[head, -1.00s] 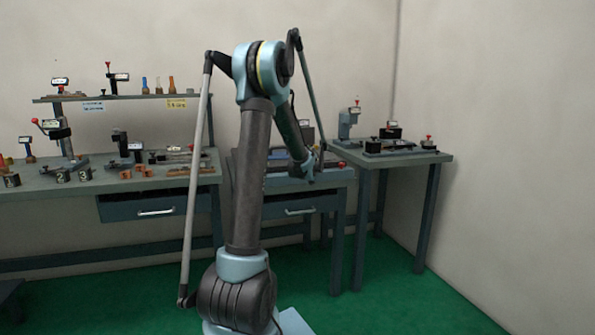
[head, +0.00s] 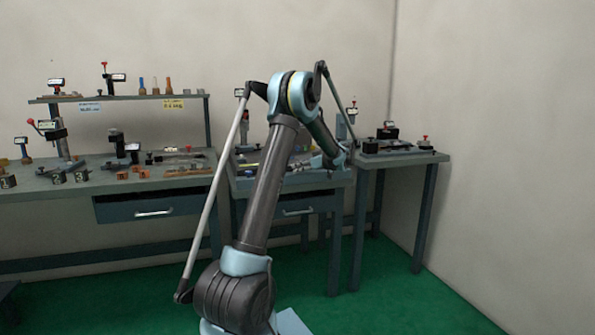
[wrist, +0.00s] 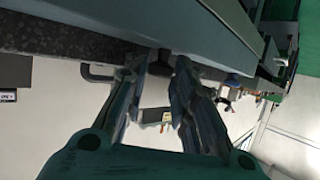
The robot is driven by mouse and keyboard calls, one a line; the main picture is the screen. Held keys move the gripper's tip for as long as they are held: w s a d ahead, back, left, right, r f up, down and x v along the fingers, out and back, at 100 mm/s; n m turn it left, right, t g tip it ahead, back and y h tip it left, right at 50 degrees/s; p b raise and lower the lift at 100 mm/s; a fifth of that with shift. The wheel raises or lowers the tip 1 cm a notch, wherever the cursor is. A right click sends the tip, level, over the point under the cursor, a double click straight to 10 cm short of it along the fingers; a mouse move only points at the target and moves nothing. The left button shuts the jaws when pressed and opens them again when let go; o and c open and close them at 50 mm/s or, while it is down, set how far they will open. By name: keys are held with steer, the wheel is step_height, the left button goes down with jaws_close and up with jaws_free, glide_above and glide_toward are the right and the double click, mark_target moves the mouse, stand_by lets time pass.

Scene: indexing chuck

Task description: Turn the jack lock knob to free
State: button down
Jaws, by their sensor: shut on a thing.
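In the wrist view my gripper (wrist: 161,65) has its two fingers on either side of a small dark part (wrist: 160,60) at the edge of a grey slab, and it is shut on it. The fingers hide much of this part; it may be the jack lock knob, but I see no marking or pointer that tells its setting. In the head view my gripper (head: 340,160) is at the right end of the middle bench and too small to show its fingers clearly.
The middle bench (head: 290,183) bears several small items behind my arm. A right bench (head: 405,158) with fixtures stands close beside my gripper. A left bench (head: 75,187) carries several blocks and stands under a shelf (head: 125,98). The green floor in front is clear.

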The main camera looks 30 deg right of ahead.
steer(key=shift+w+d+n+g+y, duration=0.1)
steer(key=shift+d+n+g+y, duration=0.05)
steer(key=shift+n+g+y, duration=0.4)
steer(key=c, duration=2.4)
jaws_free()
steer(key=c, duration=1.4)
jaws_free()
steer(key=shift+f, duration=0.1)
steer(key=shift+o, duration=0.2)
steer(key=v, duration=1.2)
steer(key=shift+w+d+f, duration=0.1)
